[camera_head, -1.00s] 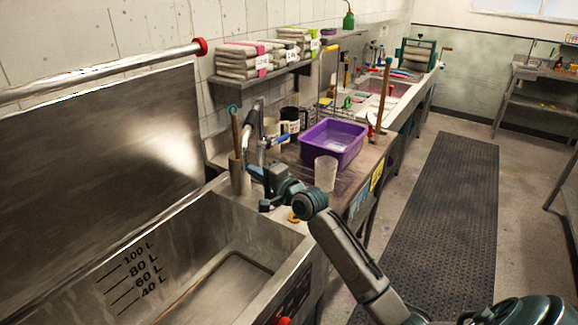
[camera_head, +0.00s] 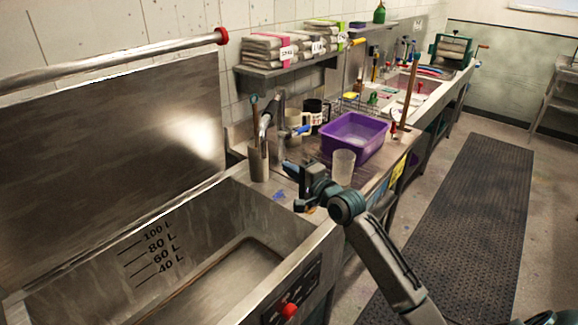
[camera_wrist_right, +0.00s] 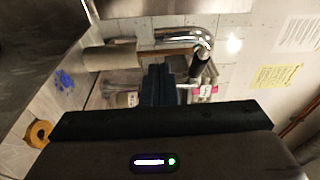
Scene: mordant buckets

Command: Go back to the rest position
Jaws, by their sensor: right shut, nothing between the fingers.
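My right gripper (camera_head: 290,168) shows in the head view above the right end of the steel tank's ledge. Its arm comes in from the lower right. In the right wrist view its two dark fingers (camera_wrist_right: 161,84) are together with nothing between them. A grey cylindrical holder (camera_head: 258,162) with sticks in it stands just left of the gripper. A clear cup (camera_head: 343,167) stands just to its right. My left gripper is not in view.
The steel tank (camera_head: 150,290) is open, its lid (camera_head: 120,150) raised behind. A chrome tap (camera_head: 268,118), mugs (camera_head: 313,112) and a purple basin (camera_head: 377,137) crowd the counter. An orange ring (camera_wrist_right: 39,133) lies near the gripper. The dark floor mat (camera_head: 465,220) is clear.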

